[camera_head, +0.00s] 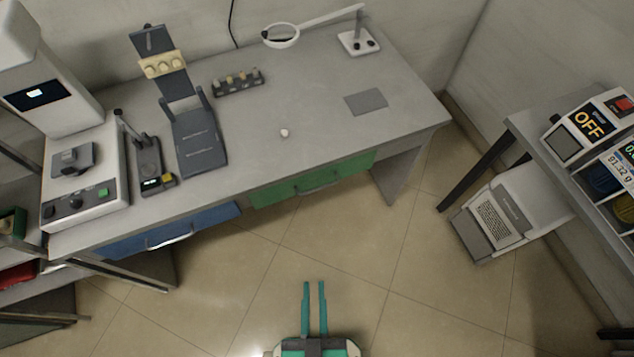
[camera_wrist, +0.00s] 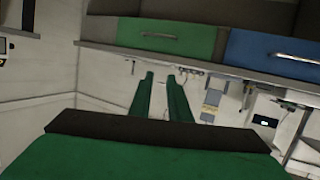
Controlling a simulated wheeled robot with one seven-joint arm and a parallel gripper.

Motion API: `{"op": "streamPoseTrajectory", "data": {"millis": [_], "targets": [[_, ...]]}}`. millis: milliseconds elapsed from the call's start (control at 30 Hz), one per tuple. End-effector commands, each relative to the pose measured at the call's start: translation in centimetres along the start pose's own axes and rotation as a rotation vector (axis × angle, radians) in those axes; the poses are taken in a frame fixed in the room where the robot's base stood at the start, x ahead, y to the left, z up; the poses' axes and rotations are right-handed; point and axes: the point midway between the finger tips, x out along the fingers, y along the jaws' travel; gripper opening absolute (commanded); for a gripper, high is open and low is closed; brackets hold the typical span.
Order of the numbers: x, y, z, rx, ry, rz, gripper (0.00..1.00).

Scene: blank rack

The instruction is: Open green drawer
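The green drawer (camera_head: 285,190) is set under the front edge of the grey desk, right of the blue drawer. Its curved metal handle (camera_head: 320,187) is on its front, which looks closed. In the wrist view, the green drawer (camera_wrist: 200,42) is at the upper left and its handle (camera_wrist: 158,36) is visible. My gripper (camera_head: 314,284) is in front of the desk, over the tiled floor, with its two green fingers pointing toward the desk. The fingers are parallel with a gap between them and nothing in it. They are apart from the handle.
The blue drawer (camera_head: 170,233) with its handle is left of the green one. The grey desk (camera_head: 300,105) carries a lamp, a microscope-like device and other instruments. A side table (camera_head: 520,125) with devices stands at right, a grey-white machine (camera_head: 505,215) below it. The floor before the drawers is clear.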

Motion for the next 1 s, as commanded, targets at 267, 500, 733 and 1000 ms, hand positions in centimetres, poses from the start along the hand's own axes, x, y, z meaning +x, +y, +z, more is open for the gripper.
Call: {"op": "streamPoseTrajectory", "data": {"millis": [267,500,733,1000], "targets": [[6.8,-3.4,9.9,-0.370,-0.204,-0.108,0.17],[13.3,-4.3,16.5,-0.756,-0.378,-0.136,0.17],[19.6,-4.2,18.5,-1.115,-0.517,-0.076,0.17],[26.1,-4.4,14.6,-1.479,-0.660,0.116,0.17]]}}
